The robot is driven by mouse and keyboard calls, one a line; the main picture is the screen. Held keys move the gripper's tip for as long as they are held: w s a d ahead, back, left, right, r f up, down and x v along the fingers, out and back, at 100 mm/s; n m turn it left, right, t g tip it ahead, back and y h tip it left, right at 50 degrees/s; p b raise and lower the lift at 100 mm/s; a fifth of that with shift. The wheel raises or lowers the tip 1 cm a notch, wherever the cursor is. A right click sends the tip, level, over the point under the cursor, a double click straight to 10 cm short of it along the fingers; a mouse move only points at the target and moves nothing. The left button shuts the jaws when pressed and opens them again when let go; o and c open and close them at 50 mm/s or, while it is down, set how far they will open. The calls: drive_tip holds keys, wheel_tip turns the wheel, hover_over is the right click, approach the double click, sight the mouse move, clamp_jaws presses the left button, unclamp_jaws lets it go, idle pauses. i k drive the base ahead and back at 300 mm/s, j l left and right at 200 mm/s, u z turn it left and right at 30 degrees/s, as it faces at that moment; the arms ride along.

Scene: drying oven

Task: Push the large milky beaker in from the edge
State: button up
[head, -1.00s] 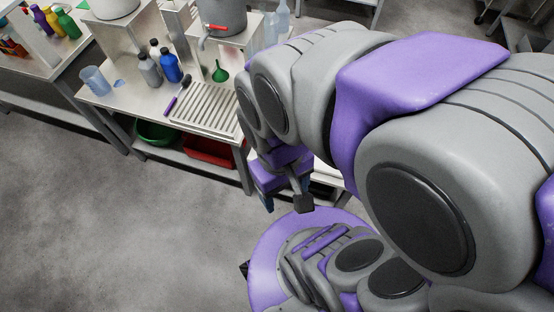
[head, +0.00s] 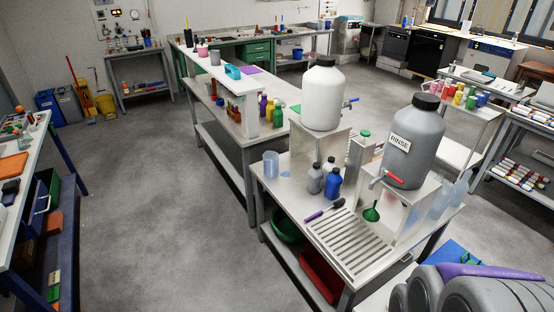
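A translucent, bluish-milky beaker (head: 271,164) stands upright at the left end of the steel bench (head: 292,190), close to its edge. I cannot tell whether its base overhangs. A grey bottle (head: 315,179) and a blue bottle (head: 333,184) stand to its right, apart from it. My gripper is out of view; only part of my arm shows at the bottom right, well away from the beaker.
A white carboy (head: 322,95) and a grey RINSE carboy (head: 413,145) stand on raised stands. A purple-handled brush (head: 323,210) lies beside the slotted drain rack (head: 350,238). Green (head: 287,226) and red (head: 320,277) bins sit below. Open floor (head: 150,200) lies to the left.

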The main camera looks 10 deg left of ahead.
sight(271, 158)
drive_tip(key=i+j+z, duration=0.25)
drive_tip(key=i+j, duration=0.2)
drive_tip(key=i+j+z, duration=0.1)
drive_tip(key=j, duration=0.3)
drive_tip(key=i+j+z, duration=0.1)
drive_tip(key=i+j, duration=0.15)
drive_tip(key=i+j+z, duration=0.1)
drive_tip(key=j, duration=0.3)
drive_tip(key=i+j+z, duration=0.25)
drive_tip(key=i+j, duration=0.15)
drive_tip(key=j, duration=0.3)
drive_tip(key=i+j+z, duration=0.1)
drive_tip(key=j, duration=0.3)
